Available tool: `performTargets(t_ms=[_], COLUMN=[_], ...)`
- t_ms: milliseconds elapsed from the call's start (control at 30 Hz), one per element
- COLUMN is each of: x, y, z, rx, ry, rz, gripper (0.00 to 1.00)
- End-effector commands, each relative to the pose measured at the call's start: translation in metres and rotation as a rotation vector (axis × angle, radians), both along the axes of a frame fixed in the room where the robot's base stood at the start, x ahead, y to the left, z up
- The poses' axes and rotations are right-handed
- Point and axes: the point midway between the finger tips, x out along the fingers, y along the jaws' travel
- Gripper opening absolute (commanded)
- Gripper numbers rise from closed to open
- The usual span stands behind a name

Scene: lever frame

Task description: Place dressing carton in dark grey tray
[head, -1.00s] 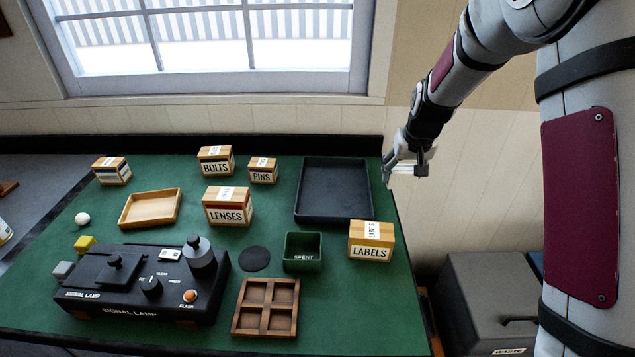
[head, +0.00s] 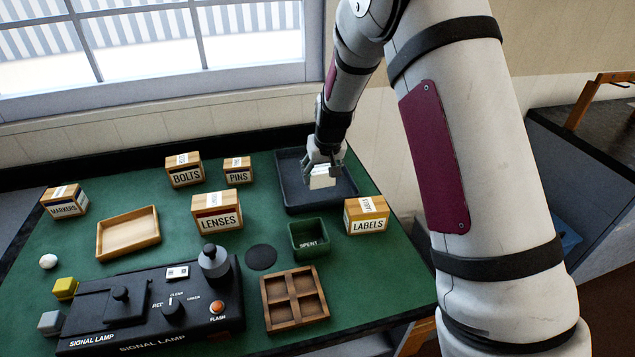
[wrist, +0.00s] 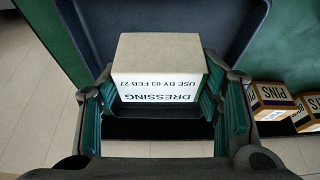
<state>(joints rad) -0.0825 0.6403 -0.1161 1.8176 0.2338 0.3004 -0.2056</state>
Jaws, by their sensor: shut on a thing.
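The dressing carton (wrist: 160,75) is a small white box with its label upside down in the wrist view. My gripper (wrist: 162,100) is shut on it, with a finger on each side. In the head view the carton (head: 322,177) hangs below my gripper (head: 324,160), over the dark grey tray (head: 345,200). The tray is a wide, shallow tray at the back right of the green bench, and its visible floor is empty. Its wall also shows behind the carton in the wrist view (wrist: 88,40). I cannot tell whether the carton touches the tray floor.
The labels box (head: 366,215) stands in front of the tray. The pins box (head: 238,171), bolts box (head: 184,170) and lenses box (head: 217,212) stand to its left. A green spent bin (head: 308,238) and a wooden divided tray (head: 294,300) are nearer the front.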

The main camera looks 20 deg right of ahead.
Motion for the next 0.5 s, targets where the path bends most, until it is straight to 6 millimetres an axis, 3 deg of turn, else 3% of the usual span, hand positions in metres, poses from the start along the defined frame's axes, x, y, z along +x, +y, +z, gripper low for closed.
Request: performTargets(t_ms=[500], x=[0.0], y=[0.0], z=[-0.048], rx=[0.0], ry=[0.0], rz=[0.0], gripper=[0.32])
